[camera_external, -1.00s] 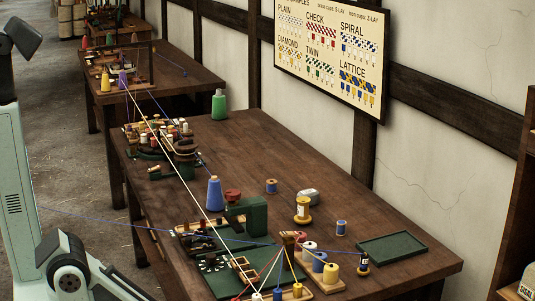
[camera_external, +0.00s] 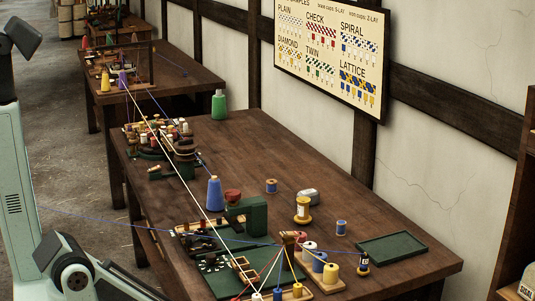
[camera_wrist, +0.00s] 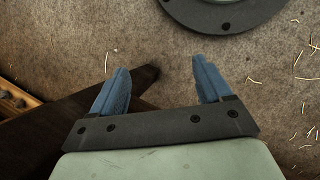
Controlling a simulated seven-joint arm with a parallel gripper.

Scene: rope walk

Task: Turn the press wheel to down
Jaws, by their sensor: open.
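A red knob-like wheel (camera_external: 232,195) shows on top of a dark green block-shaped press (camera_external: 246,215) near the middle of the bench. The wheel is small in the picture, and I cannot tell which way it is set. My gripper (camera_wrist: 160,64) shows in the wrist view, with two blue fingers spread apart and nothing between them. It is over the floor, away from the wheel, which is not in the wrist view. In the external view my gripper is out of the picture.
A blue cone of thread (camera_external: 214,194) stands just left of the press. Stretched yarns (camera_external: 160,150) run past it along the bench. Spools (camera_external: 319,262) stand to the front right, with an empty green tray (camera_external: 391,247) beyond. The bench's back right is mostly clear.

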